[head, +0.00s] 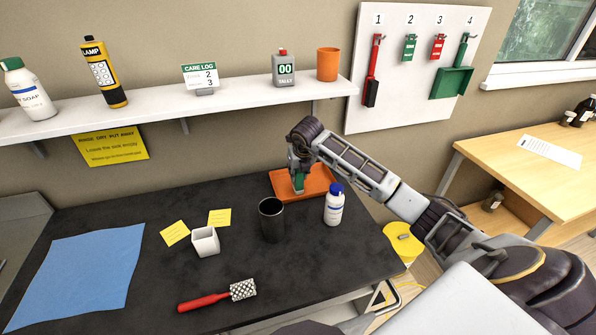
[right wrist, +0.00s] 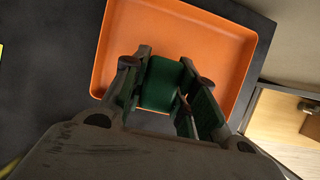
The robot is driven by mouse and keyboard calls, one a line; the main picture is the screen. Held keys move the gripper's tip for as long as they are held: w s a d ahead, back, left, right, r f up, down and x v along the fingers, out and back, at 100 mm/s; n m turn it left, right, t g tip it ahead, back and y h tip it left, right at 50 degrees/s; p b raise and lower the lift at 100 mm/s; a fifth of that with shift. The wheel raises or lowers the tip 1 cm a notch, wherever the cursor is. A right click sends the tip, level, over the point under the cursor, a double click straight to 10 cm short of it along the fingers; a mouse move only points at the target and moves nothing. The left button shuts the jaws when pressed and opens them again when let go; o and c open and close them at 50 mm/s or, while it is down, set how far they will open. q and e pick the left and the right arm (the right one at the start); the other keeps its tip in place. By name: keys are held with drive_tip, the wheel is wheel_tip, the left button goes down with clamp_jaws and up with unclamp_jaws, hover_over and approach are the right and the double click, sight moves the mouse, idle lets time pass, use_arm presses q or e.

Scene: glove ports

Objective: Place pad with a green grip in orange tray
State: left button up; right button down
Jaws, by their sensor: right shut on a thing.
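The orange tray (head: 318,182) lies on the dark counter at its back right, and it fills much of the right wrist view (right wrist: 118,45). My right gripper (head: 297,184) reaches in from the right and points down over the tray's left part. It is shut on the pad's green grip (right wrist: 162,82), which shows between the fingers in the right wrist view. In the head view the green shows just below the fingers (head: 299,181). The pad's lower part is mostly hidden, and I cannot tell whether it touches the tray floor. My left gripper is not in view.
A black cup (head: 271,222) and a white bottle (head: 333,207) stand close in front of the tray. A white cup (head: 205,243), yellow notes (head: 175,233), a red-handled grater (head: 215,296) and a blue cloth (head: 75,275) lie further left. A shelf (head: 230,105) runs above.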

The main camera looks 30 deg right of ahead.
drive_tip(key=shift+f, duration=0.15)
drive_tip(key=c, duration=1.1)
unclamp_jaws()
drive_tip(key=shift+c, duration=0.2)
drive_tip(key=shift+s+r, duration=0.15)
drive_tip(key=shift+r, duration=0.5)
drive_tip(key=b+v, duration=0.1)
drive_tip(key=v, duration=1)
drive_tip(key=shift+s+a, duration=0.1)
drive_tip(key=shift+s, duration=0.05)
